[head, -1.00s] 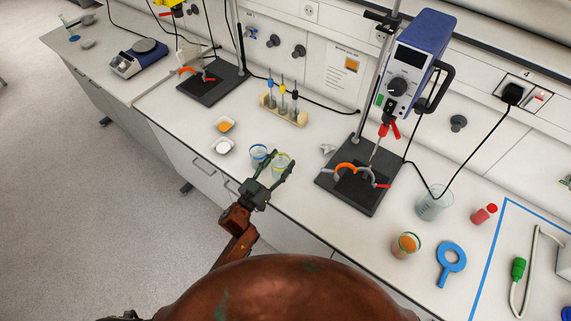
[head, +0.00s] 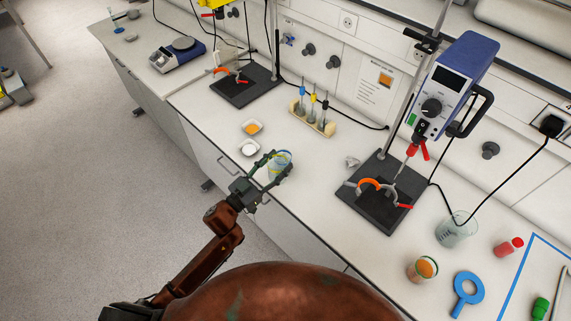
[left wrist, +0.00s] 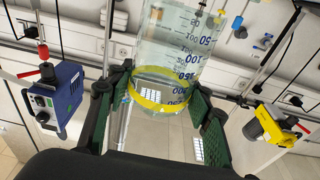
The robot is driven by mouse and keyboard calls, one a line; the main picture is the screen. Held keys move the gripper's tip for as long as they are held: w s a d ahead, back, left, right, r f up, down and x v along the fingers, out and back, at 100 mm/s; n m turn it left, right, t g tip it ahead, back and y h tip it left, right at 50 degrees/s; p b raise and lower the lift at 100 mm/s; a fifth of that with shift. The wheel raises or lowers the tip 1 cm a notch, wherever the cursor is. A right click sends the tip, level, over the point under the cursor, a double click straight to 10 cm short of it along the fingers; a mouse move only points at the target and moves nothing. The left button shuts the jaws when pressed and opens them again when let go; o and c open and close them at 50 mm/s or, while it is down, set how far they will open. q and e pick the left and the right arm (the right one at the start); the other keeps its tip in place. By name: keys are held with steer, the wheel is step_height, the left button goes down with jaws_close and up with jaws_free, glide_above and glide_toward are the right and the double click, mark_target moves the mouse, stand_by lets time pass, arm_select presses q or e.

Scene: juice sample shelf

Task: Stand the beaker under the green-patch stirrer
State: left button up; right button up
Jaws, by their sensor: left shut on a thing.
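My left gripper (head: 264,178) is shut on a clear beaker (left wrist: 160,95) with a yellow band, near the front edge of the bench. The left wrist view shows the beaker between the fingers, its printed marks upside down. The blue stirrer (head: 452,80) with a green patch (head: 411,119) hangs on a stand to the right, also in the left wrist view (left wrist: 58,98). Below it is a black base plate (head: 375,215) with an orange-and-grey clamp (head: 371,184). My right gripper is out of view.
A yellow stirrer (head: 212,4) stands farther left over another black plate (head: 245,90). A test-tube rack (head: 312,122) and two small dishes (head: 251,128) lie between. A larger beaker (head: 456,230), an orange-filled cup (head: 422,269) and a blue ring (head: 468,294) are right of the plate.

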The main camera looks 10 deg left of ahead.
arm_select(q)
steer(key=shift+s+a+r, duration=0.2)
steer(key=shift+a+r, duration=0.1)
steer(key=shift+a, duration=0.25)
steer(key=shift+s+a+r, duration=0.2)
steer(key=shift+a+r, duration=0.1)
steer(key=shift+a, duration=0.25)
